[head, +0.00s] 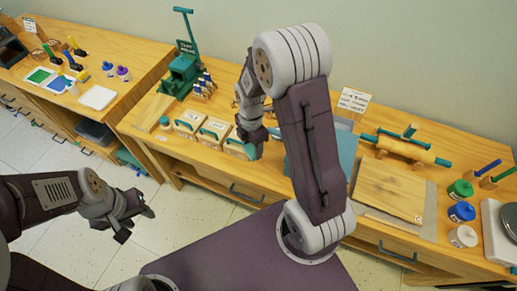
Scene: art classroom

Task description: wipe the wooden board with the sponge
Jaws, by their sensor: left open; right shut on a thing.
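The wooden board (390,187) lies flat on the bench at the right, on a grey mat. My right gripper (248,146) points down over the bench, left of the board and beside the small boxes. It is shut on a small teal-green thing (250,152) that looks like the sponge. The fingers hide most of it, and I cannot tell whether it touches the bench or a box. My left gripper (131,217) is open and empty over the floor, in front of the bench and away from the board.
A wooden roller (404,149) lies behind the board. Paint jars (461,212) and a scale (503,230) stand to its right. A blue-grey sheet (346,150) lies partly behind my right arm.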

